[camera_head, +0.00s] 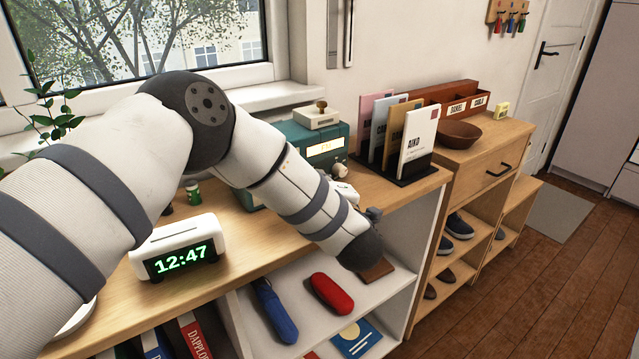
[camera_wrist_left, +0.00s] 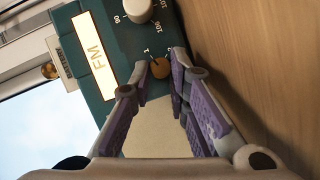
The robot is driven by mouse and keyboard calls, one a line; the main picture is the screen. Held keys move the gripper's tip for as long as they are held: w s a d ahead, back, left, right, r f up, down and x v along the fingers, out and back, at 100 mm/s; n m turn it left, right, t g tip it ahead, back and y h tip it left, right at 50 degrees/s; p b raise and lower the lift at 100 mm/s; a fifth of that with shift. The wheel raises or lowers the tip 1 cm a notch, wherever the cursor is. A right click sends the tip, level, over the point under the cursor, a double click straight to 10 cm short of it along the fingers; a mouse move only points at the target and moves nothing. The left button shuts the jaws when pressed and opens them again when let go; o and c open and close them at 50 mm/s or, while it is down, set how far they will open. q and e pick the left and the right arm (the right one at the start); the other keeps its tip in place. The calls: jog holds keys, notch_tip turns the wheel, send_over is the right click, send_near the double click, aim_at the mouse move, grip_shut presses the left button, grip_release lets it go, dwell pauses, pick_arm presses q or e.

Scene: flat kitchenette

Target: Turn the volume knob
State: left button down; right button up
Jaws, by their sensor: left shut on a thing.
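A teal radio (camera_head: 331,133) with a lit display stands on the wooden shelf top against the wall, partly hidden by my left arm. In the left wrist view its teal front (camera_wrist_left: 101,79) shows a lit FM display, a cream knob (camera_wrist_left: 138,10) with numbers around it, and a small brown knob (camera_wrist_left: 161,68) with a pointer line. My left gripper (camera_wrist_left: 154,73) has its purple-padded fingers on either side of the brown knob and is shut on it. In the head view the gripper is mostly hidden behind my arm. My right gripper is not in view.
A white clock (camera_head: 175,247) reading 12:47 stands on the shelf top left of my forearm. A black letter rack (camera_head: 420,172) with envelopes is right of the radio. A small cream box (camera_head: 316,116) sits on the radio.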

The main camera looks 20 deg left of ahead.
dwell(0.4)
pick_arm(q)
jog(key=c, duration=1.5)
grip_release()
jog(key=v, duration=1.2)
jog(key=shift+f, duration=0.1)
